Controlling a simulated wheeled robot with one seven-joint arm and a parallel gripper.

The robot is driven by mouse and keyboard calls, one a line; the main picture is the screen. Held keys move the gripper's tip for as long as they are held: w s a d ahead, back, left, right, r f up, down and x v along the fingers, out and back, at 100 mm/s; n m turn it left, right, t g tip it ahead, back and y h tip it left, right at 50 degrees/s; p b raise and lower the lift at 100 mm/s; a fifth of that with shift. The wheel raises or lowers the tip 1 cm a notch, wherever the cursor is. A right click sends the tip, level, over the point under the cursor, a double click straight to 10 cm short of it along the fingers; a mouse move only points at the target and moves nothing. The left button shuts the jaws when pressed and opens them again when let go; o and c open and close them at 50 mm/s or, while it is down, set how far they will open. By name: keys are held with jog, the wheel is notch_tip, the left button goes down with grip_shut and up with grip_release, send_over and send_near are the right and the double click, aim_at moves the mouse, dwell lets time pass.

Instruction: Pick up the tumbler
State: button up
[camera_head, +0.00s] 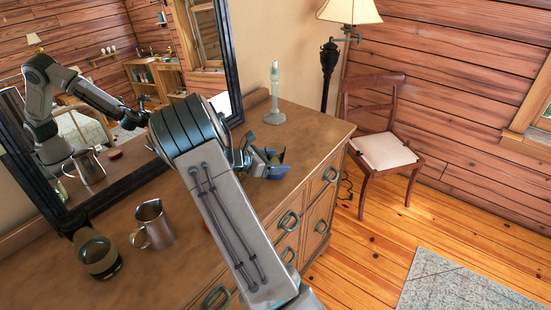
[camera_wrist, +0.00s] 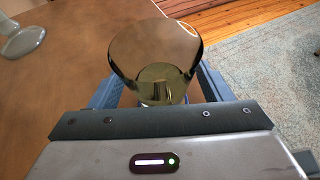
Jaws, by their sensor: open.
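The tumbler is a smoky olive glass, wide at the rim. In the wrist view the tumbler (camera_wrist: 155,48) stands upright between the two blue fingers of my gripper (camera_wrist: 158,90), one on each side. My gripper is open, and the glass hides part of the fingers. In the head view the tumbler (camera_head: 277,156) shows small near the right end of the dresser top, with my gripper (camera_head: 268,166) at it. My arm hides part of that area. I cannot tell whether either finger touches the glass.
The wooden dresser (camera_head: 185,265) also holds a metal pitcher (camera_head: 155,226), a dark olive glass vessel (camera_head: 98,254) and a pale green glass candlestick (camera_head: 274,95). A mirror (camera_head: 120,185) stands behind. A chair (camera_head: 385,150) and lamp (camera_head: 349,12) are beyond the dresser's right end.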

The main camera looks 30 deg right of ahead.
aim_at(276, 151)
jog(key=c, duration=1.1)
jog(key=shift+c, duration=0.2)
jog(key=shift+r, duration=0.2)
jog(key=shift+r+b, duration=0.3)
jog(key=shift+r, duration=0.5)
jog(key=shift+s+r+b, duration=0.15)
jog(key=shift+r, duration=0.45)
jog(key=shift+s+r+b, duration=0.15)
jog(key=shift+r, duration=0.45)
jog(key=s+r+b, duration=0.1)
jog(key=s+r, duration=0.2)
jog(key=s, duration=0.2)
jog(key=s+a+r+b, duration=0.1)
jog(key=s+r, duration=0.2)
jog(key=s, duration=0.2)
jog(key=shift+s+a+r, duration=0.2)
jog(key=shift+s+r, duration=0.05)
jog(key=shift+s, duration=0.15)
